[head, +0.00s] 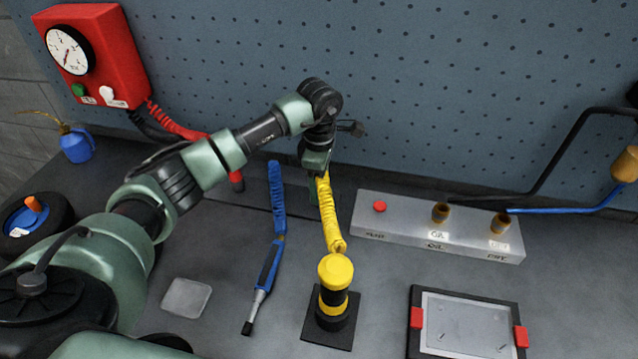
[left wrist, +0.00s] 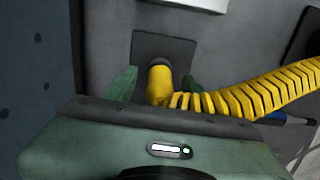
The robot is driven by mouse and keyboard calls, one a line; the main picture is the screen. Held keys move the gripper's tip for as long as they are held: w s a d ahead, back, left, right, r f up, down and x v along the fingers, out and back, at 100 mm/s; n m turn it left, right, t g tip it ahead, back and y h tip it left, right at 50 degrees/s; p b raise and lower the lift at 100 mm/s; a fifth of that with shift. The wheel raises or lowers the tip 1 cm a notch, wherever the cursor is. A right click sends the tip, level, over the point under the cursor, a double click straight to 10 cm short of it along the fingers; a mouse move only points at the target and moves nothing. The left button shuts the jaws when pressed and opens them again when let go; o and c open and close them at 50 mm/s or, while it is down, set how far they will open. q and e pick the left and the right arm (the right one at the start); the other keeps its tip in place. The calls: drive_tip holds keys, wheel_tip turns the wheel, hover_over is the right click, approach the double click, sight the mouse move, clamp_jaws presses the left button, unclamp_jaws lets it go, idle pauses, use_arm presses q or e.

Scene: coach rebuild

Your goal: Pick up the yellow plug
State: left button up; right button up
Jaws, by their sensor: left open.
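The yellow plug (head: 335,272) stands upright on a black base plate (head: 318,338) on the bench, with a black band low on it and a coiled yellow cable (head: 329,212) running back from it. My left gripper (head: 314,178) is at the end of the arm, behind and above the plug, near the far part of the cable. In the left wrist view the plug (left wrist: 158,82) appears between the open green fingers of the gripper (left wrist: 160,80). The fingers look apart from it; the exact distance is hard to tell. My right gripper is not in view.
A blue tool (head: 265,270) with a coiled blue cable lies left of the plug. A grey block (head: 400,228) with a red button stands at the back right. A framed panel (head: 470,325) with red clips lies front right. A pegboard wall (head: 450,80) rises behind.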

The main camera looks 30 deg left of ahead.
use_arm(q)
clamp_jaws()
drive_tip(key=shift+r, duration=0.1)
drive_tip(key=shift+w+r, duration=0.1)
drive_tip(key=shift+r, duration=0.45)
wheel_tip(320, 180, up, 9)
drive_tip(key=b, duration=0.2)
drive_tip(key=shift+b, duration=0.4)
wheel_tip(320, 180, up, 15)
drive_tip(key=p, duration=0.5)
drive_tip(key=shift+f, duration=0.2)
drive_tip(key=shift+f, duration=0.1)
